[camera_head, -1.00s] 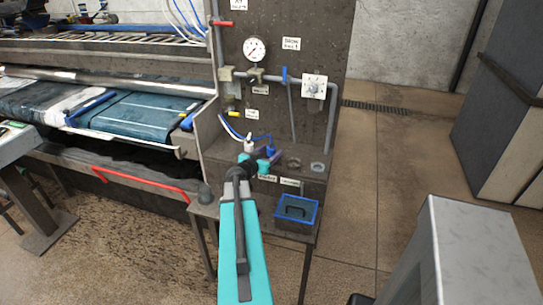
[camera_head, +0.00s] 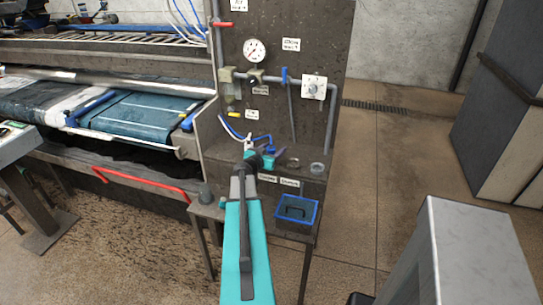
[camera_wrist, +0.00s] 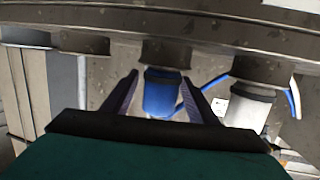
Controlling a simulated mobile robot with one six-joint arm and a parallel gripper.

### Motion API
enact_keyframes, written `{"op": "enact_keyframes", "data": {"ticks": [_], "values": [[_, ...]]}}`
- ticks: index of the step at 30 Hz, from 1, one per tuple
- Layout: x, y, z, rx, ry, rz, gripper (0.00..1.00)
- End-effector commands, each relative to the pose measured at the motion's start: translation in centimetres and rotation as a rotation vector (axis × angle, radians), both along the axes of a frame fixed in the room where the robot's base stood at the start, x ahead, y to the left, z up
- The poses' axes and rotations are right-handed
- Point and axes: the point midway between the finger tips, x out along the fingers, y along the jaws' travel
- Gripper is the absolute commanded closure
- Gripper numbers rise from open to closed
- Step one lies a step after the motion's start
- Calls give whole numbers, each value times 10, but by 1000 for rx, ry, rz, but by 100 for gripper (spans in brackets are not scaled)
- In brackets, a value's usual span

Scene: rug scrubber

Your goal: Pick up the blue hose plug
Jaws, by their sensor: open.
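The blue hose plug (camera_wrist: 162,95) is in the middle of the wrist view, against a dark round fitting on the panel's ledge. A blue hose runs from its side toward the white plug (camera_wrist: 250,106). My gripper (camera_wrist: 160,78) is open, with one purple finger on each side of the blue plug. Small gaps seem to show between the fingers and the plug. In the head view my gripper (camera_head: 268,154) is at the ledge and hides most of the blue plug.
The grey panel (camera_head: 270,105) with gauge, pipes and valves rises behind the ledge. Bare round fittings (camera_head: 317,167) are on the ledge to the right. A blue-rimmed bin (camera_head: 297,225) is below. A red rail (camera_head: 140,183) and the rug machine are at left.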

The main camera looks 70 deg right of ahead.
Motion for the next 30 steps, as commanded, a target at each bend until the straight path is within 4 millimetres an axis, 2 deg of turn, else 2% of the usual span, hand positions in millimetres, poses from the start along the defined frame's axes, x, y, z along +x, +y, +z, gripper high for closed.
{"op": "enact_keyframes", "data": {"ticks": [6,23,30], "values": [[-2,-11,-2,1,-1,0,47],[-2,-11,-2,0,-1,0,47],[-2,-11,-2,0,-1,0,87]]}}
